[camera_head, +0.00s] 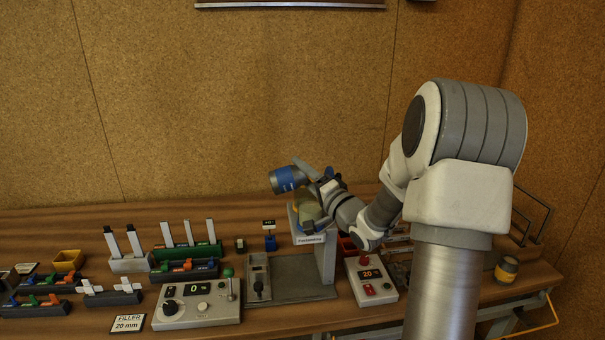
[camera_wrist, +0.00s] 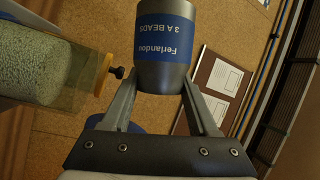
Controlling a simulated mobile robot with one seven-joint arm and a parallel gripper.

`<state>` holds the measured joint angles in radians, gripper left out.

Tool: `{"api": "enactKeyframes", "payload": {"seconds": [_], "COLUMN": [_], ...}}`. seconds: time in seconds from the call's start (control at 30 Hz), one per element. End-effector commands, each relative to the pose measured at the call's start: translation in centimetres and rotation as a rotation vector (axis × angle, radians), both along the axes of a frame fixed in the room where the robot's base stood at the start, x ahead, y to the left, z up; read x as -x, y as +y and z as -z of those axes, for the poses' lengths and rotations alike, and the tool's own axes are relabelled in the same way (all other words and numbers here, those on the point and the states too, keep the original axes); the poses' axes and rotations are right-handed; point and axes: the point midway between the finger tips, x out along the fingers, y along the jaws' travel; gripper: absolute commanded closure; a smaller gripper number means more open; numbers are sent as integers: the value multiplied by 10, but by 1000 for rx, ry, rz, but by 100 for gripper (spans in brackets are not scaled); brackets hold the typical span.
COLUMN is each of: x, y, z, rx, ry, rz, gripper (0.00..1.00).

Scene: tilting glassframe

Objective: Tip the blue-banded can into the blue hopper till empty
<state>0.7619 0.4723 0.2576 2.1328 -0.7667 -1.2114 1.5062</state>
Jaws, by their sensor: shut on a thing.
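The blue-banded can (camera_head: 286,179) is grey metal with a blue label and lies nearly on its side in the air above the bench. In the wrist view the can (camera_wrist: 165,48) sits between the fingertips, with its lettering upside down. My gripper (camera_head: 308,173) is shut on it; the fingers (camera_wrist: 162,85) also show in the wrist view. The can's mouth and contents are hidden. A rounded blue shape (camera_wrist: 112,123) shows partly behind my gripper in the wrist view; I cannot tell whether it is the blue hopper.
A clear vessel of pale grains (camera_wrist: 45,65) with a yellow end is beside the can. Its grey stand (camera_head: 327,257) is below my gripper. Control boxes (camera_head: 197,304) (camera_head: 371,280), and coloured racks (camera_head: 187,250) crowd the bench. A yellow-banded can (camera_head: 507,269) stands at right.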

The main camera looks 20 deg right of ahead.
Motion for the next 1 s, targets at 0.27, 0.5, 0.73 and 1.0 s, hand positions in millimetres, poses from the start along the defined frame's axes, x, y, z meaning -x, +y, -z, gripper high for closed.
{"api": "enactKeyframes", "payload": {"seconds": [0.27, 0.5, 0.73, 1.0], "x": [0, -1, -1, 0], "y": [1, 2, 2, 0], "z": [-25, -42, -65, -79], "rx": [341, 742, 1025, 1224], "ry": [92, 207, 290, 349], "rz": [-1, -3, -3, -1], "gripper": [100, 100, 100, 100]}}
